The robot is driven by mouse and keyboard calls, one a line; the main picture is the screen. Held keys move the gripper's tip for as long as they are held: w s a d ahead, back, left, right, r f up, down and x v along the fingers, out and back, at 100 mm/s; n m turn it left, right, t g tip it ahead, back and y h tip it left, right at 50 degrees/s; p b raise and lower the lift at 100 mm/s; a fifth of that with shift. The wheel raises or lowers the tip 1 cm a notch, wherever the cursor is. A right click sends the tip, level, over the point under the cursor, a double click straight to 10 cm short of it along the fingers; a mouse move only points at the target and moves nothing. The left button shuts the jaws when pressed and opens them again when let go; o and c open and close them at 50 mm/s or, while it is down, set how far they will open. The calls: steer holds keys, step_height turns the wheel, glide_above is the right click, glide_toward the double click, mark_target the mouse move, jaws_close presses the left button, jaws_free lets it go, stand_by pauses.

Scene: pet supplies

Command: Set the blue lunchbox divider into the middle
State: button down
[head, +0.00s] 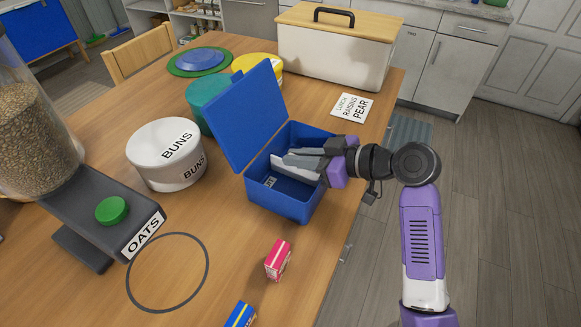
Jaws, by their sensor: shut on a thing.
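The blue lunchbox (279,201) stands open on the wooden table, its lid (245,115) tilted up on the left. My gripper (293,158) reaches in from the right over the box's right wall. It is shut on a pale, whitish divider (291,168), which lies across the box opening below the fingers. I cannot tell whether the divider touches the box floor or is seated in the middle. A small label shows inside the box. The fingers hide part of the divider and the box's far interior.
A white BUNS tin (165,155), a teal tin (205,103) and a yellow tin (258,66) stand left and behind. A card (349,107) reads LUNCH RAISINS PEAR. An oats dispenser (100,215) stands left; a bread bin (333,55) behind.

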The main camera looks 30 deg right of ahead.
steer(key=c, duration=1.5)
jaws_free()
steer(key=shift+b+v, duration=0.3)
steer(key=shift+v, duration=3.65)
steer(key=shift+d, duration=0.1)
